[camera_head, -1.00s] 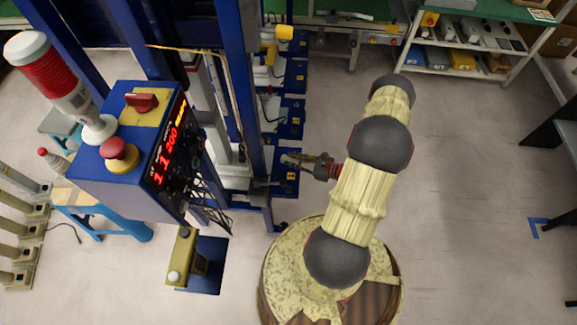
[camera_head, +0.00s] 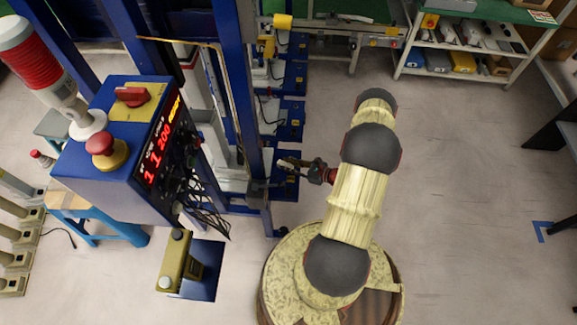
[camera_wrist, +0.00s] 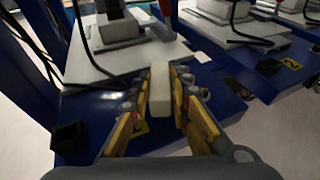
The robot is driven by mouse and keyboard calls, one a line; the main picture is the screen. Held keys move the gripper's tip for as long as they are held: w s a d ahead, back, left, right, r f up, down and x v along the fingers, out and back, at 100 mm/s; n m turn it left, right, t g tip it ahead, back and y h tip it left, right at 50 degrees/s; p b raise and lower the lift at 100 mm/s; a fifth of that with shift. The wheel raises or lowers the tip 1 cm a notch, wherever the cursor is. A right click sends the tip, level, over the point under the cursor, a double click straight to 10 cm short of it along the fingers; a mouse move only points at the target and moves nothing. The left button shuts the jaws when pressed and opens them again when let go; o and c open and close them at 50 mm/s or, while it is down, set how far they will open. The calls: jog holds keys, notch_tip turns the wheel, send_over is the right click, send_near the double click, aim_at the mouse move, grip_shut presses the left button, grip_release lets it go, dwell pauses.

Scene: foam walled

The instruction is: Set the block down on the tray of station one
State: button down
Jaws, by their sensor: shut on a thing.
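My gripper (camera_wrist: 160,98) is shut on a pale cream block (camera_wrist: 160,85), which stands upright between its fingers in the wrist view. Beneath them is a blue station base (camera_wrist: 85,140) with a yellow number label partly covered by a finger; it seems to read 1. A light grey plate (camera_wrist: 100,68), apparently the tray, lies on this base behind the block. I cannot tell whether the block touches anything below. In the head view my gripper (camera_head: 292,165) reaches left over the nearest blue base (camera_head: 286,188); the block is not clear there.
A second station with a yellow 2 label (camera_wrist: 291,63) stands to the right. A blue upright (camera_head: 240,90) and a blue control box (camera_head: 125,150) with hanging cables stand left of my gripper. A dark square holder (camera_wrist: 70,137) sits at the base's left corner. Floor is clear to the right.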

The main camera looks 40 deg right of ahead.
jog(key=shift+f, duration=0.15)
jog(key=c, duration=1.7)
grip_release()
jog(key=shift+o, duration=0.2)
jog(key=shift+r, duration=0.25)
jog(key=p+v, duration=0.3)
jog(key=v, duration=0.9)
jog(key=shift+s+f, duration=0.1)
